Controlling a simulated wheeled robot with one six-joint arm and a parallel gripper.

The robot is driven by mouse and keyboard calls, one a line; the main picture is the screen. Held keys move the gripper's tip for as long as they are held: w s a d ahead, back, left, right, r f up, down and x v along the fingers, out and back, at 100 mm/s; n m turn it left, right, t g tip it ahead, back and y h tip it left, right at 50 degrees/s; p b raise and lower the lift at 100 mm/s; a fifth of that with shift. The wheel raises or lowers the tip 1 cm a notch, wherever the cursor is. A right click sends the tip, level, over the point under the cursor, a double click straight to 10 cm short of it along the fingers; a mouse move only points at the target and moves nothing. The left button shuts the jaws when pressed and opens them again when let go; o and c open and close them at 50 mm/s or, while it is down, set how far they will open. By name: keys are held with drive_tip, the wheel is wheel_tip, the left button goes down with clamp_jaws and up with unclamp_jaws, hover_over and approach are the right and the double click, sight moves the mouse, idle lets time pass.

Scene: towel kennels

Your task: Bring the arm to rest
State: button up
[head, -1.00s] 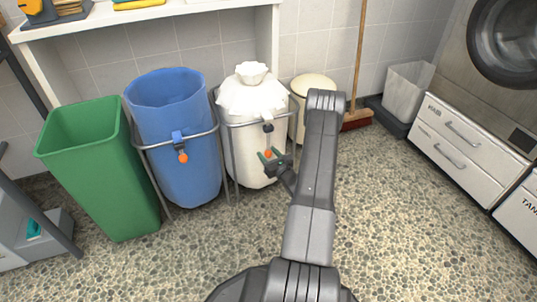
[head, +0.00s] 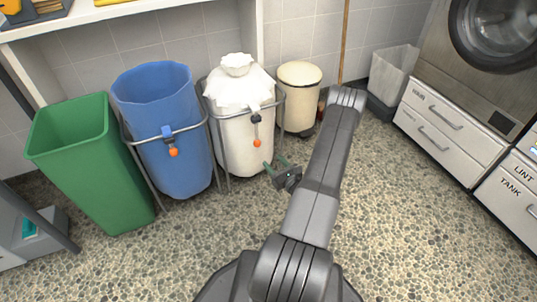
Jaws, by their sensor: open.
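My gripper (head: 276,167) is in the head view, in front of the lower right part of the white bag (head: 240,148). Its two greenish fingers are spread apart with nothing between them. My arm reaches up from the bottom centre and bends down to the gripper. The white bag hangs in a metal frame stand, its top gathered into a knot. A dark clip with an orange end (head: 257,142) hangs at its front, above and left of the gripper and apart from it.
A blue bag (head: 165,135) in a similar stand and a green bin (head: 85,165) are at left. A cream bin (head: 299,95), a broom handle (head: 344,40) and a lined basket (head: 390,75) stand behind. A washer with drawers (head: 450,128) is at right. The speckled floor is clear at lower right.

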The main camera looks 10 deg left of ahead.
sight(259, 144)
drive_tip(key=shift+s+d, duration=0.25)
drive_tip(key=shift+s, duration=0.05)
drive_tip(key=b+x, duration=0.1)
drive_tip(key=x, duration=0.3)
drive_tip(key=b+x, duration=0.1)
drive_tip(key=x, duration=0.4)
drive_tip(key=r+b+x, duration=0.1)
drive_tip(key=x, duration=0.4)
drive_tip(key=shift+r+p, duration=0.45)
drive_tip(key=shift+p, duration=0.05)
